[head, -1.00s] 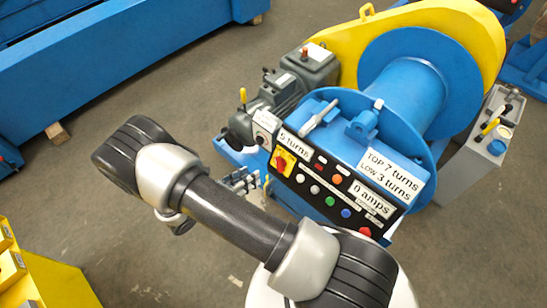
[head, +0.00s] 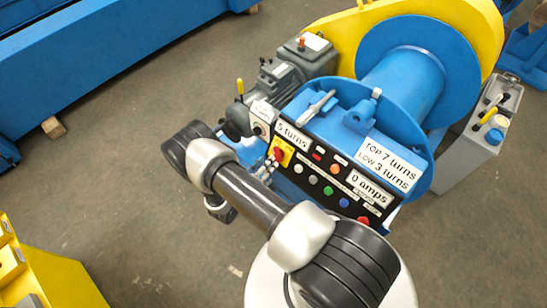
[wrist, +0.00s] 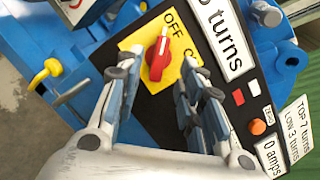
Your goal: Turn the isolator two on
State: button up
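A red rotary knob (wrist: 160,55) sits on a yellow plate (wrist: 133,42) on the black control panel. OFF is printed on the plate, and a second label beginning with O is partly hidden. The knob's white mark points toward OFF. I see no number naming it isolator two. The knob (head: 277,154) is at the panel's left end in the head view. My gripper (wrist: 164,76) is open, its two fingers spread either side of the line to the knob, and appears just short of it. In the head view my gripper (head: 262,170) is beside the panel's left end.
The panel carries several coloured buttons, including a green button (head: 328,190), and labels such as "0 amps" (head: 370,187). A blue drum (head: 405,85) and a grey motor (head: 282,82) are behind it. A yellow-handled lever (wrist: 45,72) is left of the knob.

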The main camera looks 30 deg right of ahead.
aim_at(275, 155)
jog(key=x, duration=0.5)
jog(key=shift+w+d+f+b, duration=0.1)
jog(key=shift+w+d+b, duration=0.1)
jog(key=shift+d+b, duration=0.2)
jog(key=shift+a, duration=0.1)
jog(key=shift+c, duration=0.4)
grip_shut()
